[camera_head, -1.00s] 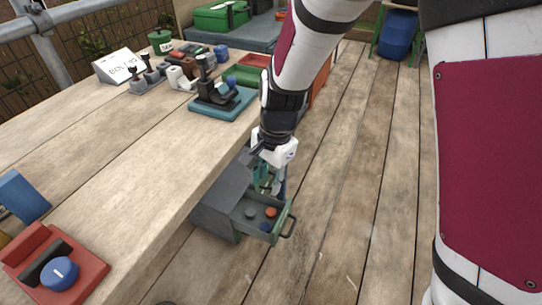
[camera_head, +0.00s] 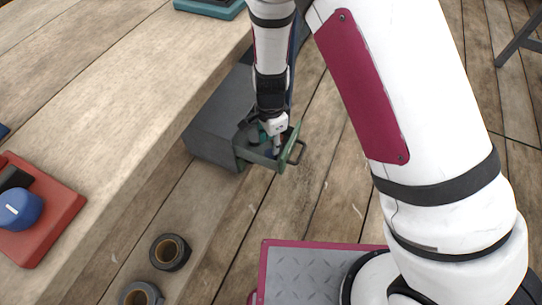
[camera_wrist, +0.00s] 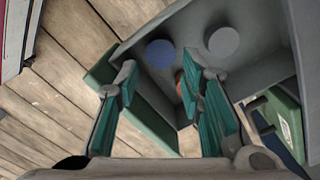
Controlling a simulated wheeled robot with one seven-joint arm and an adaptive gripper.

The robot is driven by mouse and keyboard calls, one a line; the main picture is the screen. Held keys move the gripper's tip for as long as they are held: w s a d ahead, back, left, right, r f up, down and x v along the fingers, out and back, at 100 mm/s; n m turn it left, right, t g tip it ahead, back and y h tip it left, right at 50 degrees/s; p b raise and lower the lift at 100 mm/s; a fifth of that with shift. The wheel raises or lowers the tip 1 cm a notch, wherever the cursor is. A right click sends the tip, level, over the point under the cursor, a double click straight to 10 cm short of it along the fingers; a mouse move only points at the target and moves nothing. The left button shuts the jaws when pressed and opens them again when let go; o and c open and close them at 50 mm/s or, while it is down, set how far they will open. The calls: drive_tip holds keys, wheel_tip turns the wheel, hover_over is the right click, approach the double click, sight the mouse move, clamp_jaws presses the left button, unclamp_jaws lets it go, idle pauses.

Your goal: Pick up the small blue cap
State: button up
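The small blue cap (camera_wrist: 160,53) lies on the floor of an open drawer (camera_wrist: 262,62), seen in the wrist view. A grey cap (camera_wrist: 223,41) lies to its right, and an orange cap (camera_wrist: 180,82) is partly hidden behind a finger. My gripper (camera_wrist: 162,80) is open and empty, its teal-padded fingers spread apart, with the blue cap showing just beyond the gap between their tips. In the head view my gripper (camera_head: 272,140) points down at the green-fronted drawer (camera_head: 262,158), and it largely hides the caps there.
The drawer slides out of a dark grey cabinet (camera_head: 215,120) beside the wooden workbench (camera_head: 110,120). Its handle (camera_head: 297,152) sticks out on the right. Black tape rolls (camera_head: 170,252) lie at the lower left. A red block with a blue knob (camera_head: 20,208) is on the bench.

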sight(271, 155)
drive_tip(key=shift+w+d+f+b, duration=0.1)
drive_tip(key=shift+f+b, duration=0.7)
drive_tip(key=shift+f, duration=0.75)
drive_tip(key=shift+w+d+f+b, duration=0.1)
drive_tip(key=shift+f+b, duration=0.7)
drive_tip(key=shift+f, duration=0.7)
drive_tip(key=shift+c, duration=0.5)
drive_tip(key=shift+c, duration=1.3)
drive_tip(key=shift+r, duration=0.1)
